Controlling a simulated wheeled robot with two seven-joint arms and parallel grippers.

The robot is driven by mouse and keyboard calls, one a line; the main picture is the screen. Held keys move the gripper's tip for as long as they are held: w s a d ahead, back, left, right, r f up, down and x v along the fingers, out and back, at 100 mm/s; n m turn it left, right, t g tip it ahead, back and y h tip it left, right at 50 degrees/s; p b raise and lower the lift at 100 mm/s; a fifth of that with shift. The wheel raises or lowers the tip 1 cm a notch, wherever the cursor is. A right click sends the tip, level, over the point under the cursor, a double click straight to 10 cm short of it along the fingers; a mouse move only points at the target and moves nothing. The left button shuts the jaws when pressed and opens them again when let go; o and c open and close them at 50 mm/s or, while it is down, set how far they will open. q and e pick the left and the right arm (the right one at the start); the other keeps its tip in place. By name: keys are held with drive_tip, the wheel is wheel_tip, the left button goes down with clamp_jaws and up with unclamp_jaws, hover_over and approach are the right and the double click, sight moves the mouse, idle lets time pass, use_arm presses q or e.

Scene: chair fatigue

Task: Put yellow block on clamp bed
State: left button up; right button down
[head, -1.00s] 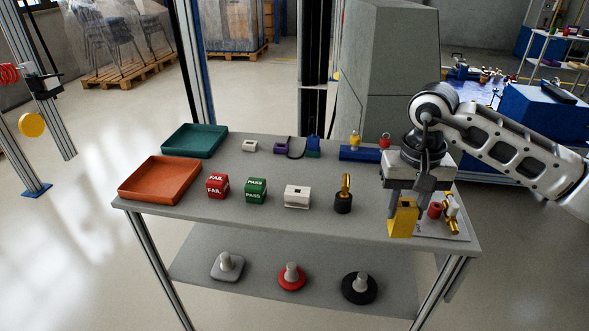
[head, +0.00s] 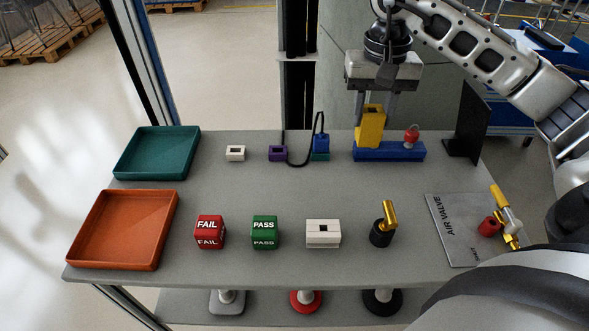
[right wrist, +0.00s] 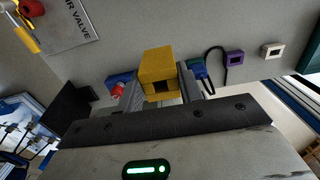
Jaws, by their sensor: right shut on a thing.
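The yellow block (head: 370,126) is upright, with a dark opening in its top. My right gripper (head: 374,108) is shut on it, a finger on either side. The block is over the left part of the blue clamp bed (head: 405,152), at the back right of the table. Its lower edge meets the bed in the head view; I cannot tell whether it rests there or hovers. A red knob (head: 411,134) stands on the bed's right part. The right wrist view shows the block (right wrist: 158,66) between the fingers, with part of the blue bed (right wrist: 120,78) behind. My left gripper is not in view.
A black upright plate (head: 466,125) stands right of the bed. Left of it are a blue-green piece with a black cable (head: 320,145) and a purple block (head: 277,153). The air valve plate (head: 450,235) lies front right. Table space before the bed is clear.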

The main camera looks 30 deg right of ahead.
drive_tip(key=a+f+p, duration=0.1)
drive_tip(key=a+f, duration=0.3)
drive_tip(key=w+a+f+p, duration=0.1)
drive_tip(key=a+f, duration=0.2)
drive_tip(key=a, duration=0.1)
drive_tip(key=w+a+f+p, duration=0.1)
drive_tip(key=a+f, duration=0.3)
drive_tip(key=shift+a+f+p, duration=0.15)
drive_tip(key=shift+f+p, duration=0.2)
drive_tip(key=shift+p, duration=0.05)
drive_tip(key=shift+w+f, duration=0.1)
drive_tip(key=shift+f, duration=0.15)
drive_tip(key=shift+f, duration=0.2)
drive_tip(key=c, duration=0.9)
unclamp_jaws()
drive_tip(key=shift+r, duration=0.15)
